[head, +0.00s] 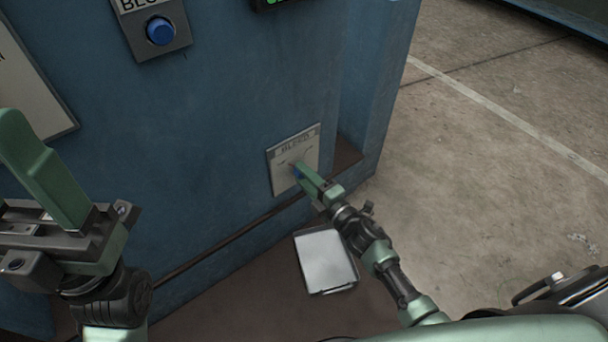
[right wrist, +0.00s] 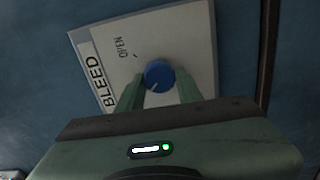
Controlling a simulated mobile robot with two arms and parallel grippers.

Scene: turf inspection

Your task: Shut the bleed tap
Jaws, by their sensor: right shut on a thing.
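The bleed tap is a round blue knob (right wrist: 159,76) on a pale plate (right wrist: 190,30) marked BLEED and OPEN. In the head view the plate (head: 312,150) is low on the blue cabinet wall, and the knob (head: 298,173) is mostly hidden by my gripper. My right gripper (head: 302,172) is shut on the knob; in the right wrist view its fingers (right wrist: 158,88) are on either side of it.
A blue button (head: 160,31) on a grey plate is higher on the cabinet (head: 230,100). A white panel (head: 30,90) is at the left. A pale flat tablet-like thing (head: 325,260) lies below the bleed plate on a brown surface. Open concrete floor (head: 490,130) is at the right.

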